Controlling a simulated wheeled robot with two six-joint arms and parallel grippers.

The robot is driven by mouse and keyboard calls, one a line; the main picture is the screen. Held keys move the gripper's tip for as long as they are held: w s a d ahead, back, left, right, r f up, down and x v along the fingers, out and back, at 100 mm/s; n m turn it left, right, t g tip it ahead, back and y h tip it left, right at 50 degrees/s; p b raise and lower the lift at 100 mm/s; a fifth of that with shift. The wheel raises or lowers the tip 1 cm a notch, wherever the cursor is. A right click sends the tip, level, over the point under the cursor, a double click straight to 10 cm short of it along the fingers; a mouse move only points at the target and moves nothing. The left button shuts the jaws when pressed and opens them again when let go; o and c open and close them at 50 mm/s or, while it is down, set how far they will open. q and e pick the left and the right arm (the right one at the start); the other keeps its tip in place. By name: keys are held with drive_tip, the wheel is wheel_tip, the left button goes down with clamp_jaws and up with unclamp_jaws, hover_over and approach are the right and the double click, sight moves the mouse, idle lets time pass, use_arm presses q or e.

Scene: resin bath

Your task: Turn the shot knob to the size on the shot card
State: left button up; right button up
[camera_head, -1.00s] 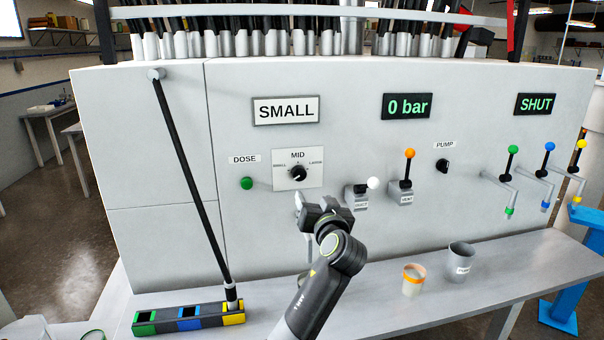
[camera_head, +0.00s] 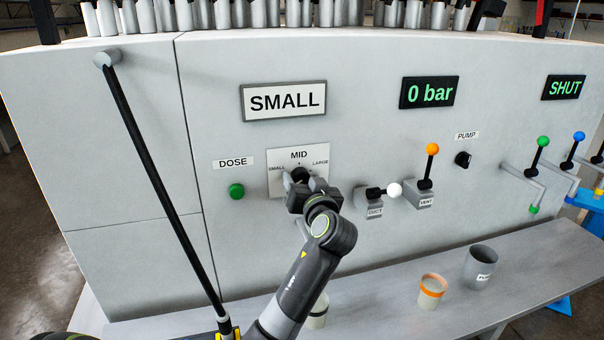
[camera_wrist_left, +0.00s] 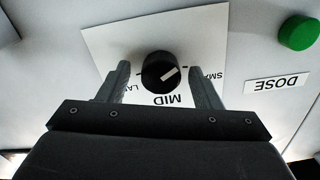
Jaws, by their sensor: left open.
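The shot card (camera_head: 284,101) on the white panel reads SMALL. Below it is the dial plate (camera_head: 320,154) marked SMALL, MID and LARGE, with the black shot knob (camera_head: 299,174) partly hidden by my left gripper (camera_head: 302,186). In the left wrist view, upside down, the knob (camera_wrist_left: 158,72) sits between my open left fingers (camera_wrist_left: 161,82), with a visible gap on each side. Its white mark lies toward the SMALL side of the plate. My right gripper is not in view.
A green DOSE button (camera_head: 236,191) is left of the dial. A white-knobbed lever (camera_head: 394,190) and an orange-knobbed VENT lever (camera_head: 432,150) stand to the right. An orange-rimmed cup (camera_head: 432,291) and a grey cup (camera_head: 481,267) stand on the ledge below.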

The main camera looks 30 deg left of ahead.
use_arm(q)
drive_tip(key=shift+s+d+r, duration=0.2)
drive_tip(key=shift+d, duration=0.1)
drive_tip(key=shift+s+d+r, duration=0.1)
drive_tip(key=shift+s+d, duration=0.05)
drive_tip(key=shift+c, duration=2.2)
drive_tip(key=c, duration=0.6)
drive_tip(key=shift+o, duration=0.2)
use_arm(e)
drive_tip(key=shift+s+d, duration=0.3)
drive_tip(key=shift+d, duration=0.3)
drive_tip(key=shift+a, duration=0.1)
